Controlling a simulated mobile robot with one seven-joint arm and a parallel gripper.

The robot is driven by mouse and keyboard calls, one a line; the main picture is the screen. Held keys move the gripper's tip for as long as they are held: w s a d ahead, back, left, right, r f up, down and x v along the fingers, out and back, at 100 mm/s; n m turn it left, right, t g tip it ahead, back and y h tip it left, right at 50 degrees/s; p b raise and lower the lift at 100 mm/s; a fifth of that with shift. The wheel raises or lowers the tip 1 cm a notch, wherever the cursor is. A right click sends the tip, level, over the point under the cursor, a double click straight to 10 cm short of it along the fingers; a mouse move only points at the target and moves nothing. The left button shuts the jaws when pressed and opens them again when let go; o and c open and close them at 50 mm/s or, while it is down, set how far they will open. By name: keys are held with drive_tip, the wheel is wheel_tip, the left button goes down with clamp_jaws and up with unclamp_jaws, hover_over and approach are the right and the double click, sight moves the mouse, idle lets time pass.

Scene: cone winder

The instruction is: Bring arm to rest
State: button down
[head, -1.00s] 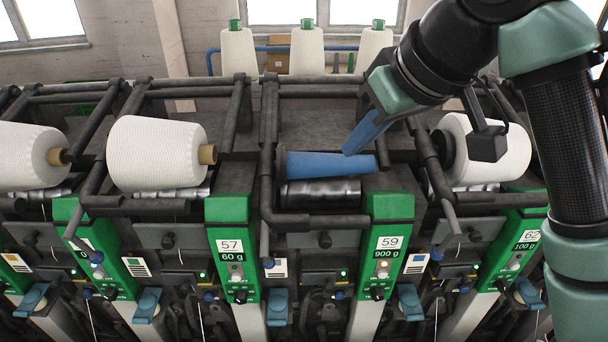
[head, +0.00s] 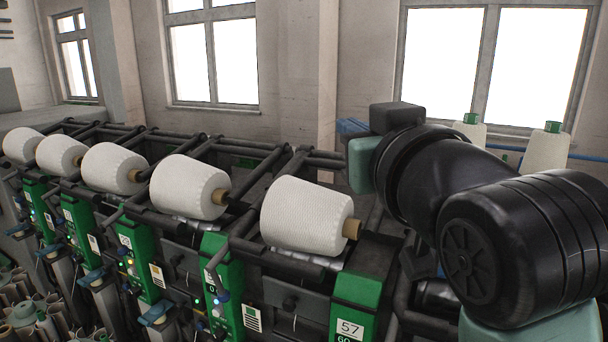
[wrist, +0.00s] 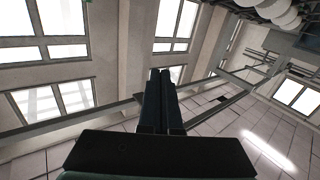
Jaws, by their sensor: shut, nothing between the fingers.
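My gripper (head: 352,127) is raised in the right half of the head view, above the winding machine and in front of the back wall. Its blue fingers are partly hidden behind the wrist. In the wrist view the two dark blue fingers (wrist: 161,100) lie side by side, shut and empty, with only wall, windows and panels beyond them. Nothing touches the fingers.
The winding machine (head: 357,290) runs leftward with several white yarn cones, the nearest (head: 305,214) left of my arm. Two yarn cones with green tops (head: 546,148) stand behind my arm. Many tubes (head: 45,325) sit low at left. Open air surrounds the gripper.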

drive_tip(key=s+a+r+m+t+h+b, duration=0.1)
drive_tip(key=s+a+r+t, duration=0.1)
drive_tip(key=s, duration=0.5)
drive_tip(key=s+a+r+m+t+h+b, duration=0.2)
drive_tip(key=s+a+r+t, duration=0.1)
drive_tip(key=s+t, duration=0.4)
drive_tip(key=shift+s+a+r+t, duration=0.3)
drive_tip(key=shift+s+r, duration=0.1)
drive_tip(key=shift+r, duration=0.25)
idle(1.2)
